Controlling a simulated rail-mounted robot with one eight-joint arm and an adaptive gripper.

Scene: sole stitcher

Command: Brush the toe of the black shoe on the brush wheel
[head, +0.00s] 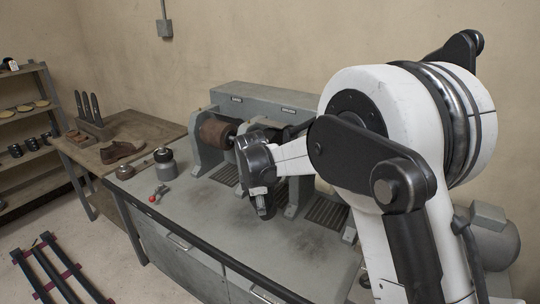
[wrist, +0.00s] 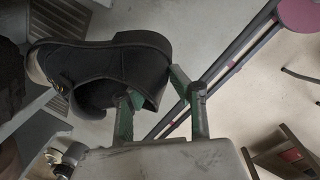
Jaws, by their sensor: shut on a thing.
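The black shoe (wrist: 105,62) fills the upper left of the wrist view, its sole turned up and its toe pointing left. My gripper (wrist: 158,85) is shut on the rim at the shoe's heel end, with one green finger inside the opening and one outside. A dark rough shape (wrist: 11,75) lies beside the toe at the left edge; it may be the brush wheel, and I cannot tell whether they touch. In the head view, my wrist hides most of the right-hand wheel position, and I cannot clearly make out the shoe.
A brown drum (head: 215,131) is mounted on the left of the grey machine (head: 270,97). A grey canister (head: 165,163) and a red-tipped tool (head: 156,194) stand on the bench. A brown shoe (head: 121,151) rests on the wooden table (head: 150,128). The bench front is clear.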

